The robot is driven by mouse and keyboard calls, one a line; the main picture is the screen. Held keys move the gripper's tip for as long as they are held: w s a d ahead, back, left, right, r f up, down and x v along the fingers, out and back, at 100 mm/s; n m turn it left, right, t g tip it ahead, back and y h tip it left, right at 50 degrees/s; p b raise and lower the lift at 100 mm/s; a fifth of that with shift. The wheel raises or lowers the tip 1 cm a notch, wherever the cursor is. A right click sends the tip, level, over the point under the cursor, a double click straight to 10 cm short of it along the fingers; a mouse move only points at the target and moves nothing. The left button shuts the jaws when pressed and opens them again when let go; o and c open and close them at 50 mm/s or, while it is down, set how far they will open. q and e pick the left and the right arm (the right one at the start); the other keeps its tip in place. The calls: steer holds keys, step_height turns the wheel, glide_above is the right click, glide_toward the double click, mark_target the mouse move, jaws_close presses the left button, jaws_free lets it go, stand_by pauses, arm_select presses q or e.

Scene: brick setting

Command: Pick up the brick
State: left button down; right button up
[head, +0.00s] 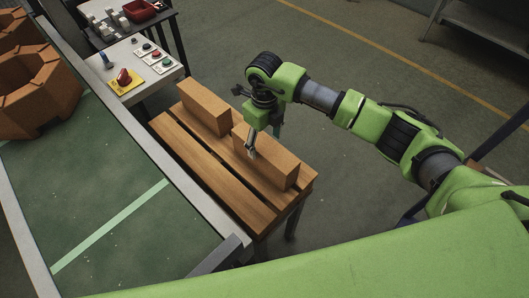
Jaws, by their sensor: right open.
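Two orange-brown bricks stand on a slatted wooden table (222,183). The far brick (204,109) is at the table's back edge. The near brick (272,163) is nearer to me, on the right side of the table. My right gripper (251,153) is open and points down at the left end of the near brick. A finger shows in front of that brick's face; the other finger is hidden, so I cannot tell whether the gripper touches the brick. My left gripper is not in view.
A green-topped conveyor or bench (95,190) with a pale rail runs along the left, carrying curved brick structures (35,95). A control panel (135,72) with buttons stands behind the wooden table. A red tray (139,10) is farther back. Open floor lies right of the table.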

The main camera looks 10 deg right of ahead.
steer(key=shift+f, duration=1.2)
steer(key=c, duration=1.7)
steer(key=shift+w+r, duration=0.15)
jaws_close()
steer(key=shift+r+b, duration=0.3)
steer(key=shift+r, duration=0.25)
steer(key=shift+a+r+b, duration=0.25)
steer(key=shift+r+b, duration=0.25)
steer(key=shift+r, duration=0.65)
steer(key=a+r+b, duration=0.4)
steer(key=a+r, duration=0.5)
steer(key=a, duration=0.4)
steer(key=shift+a+r, duration=0.35)
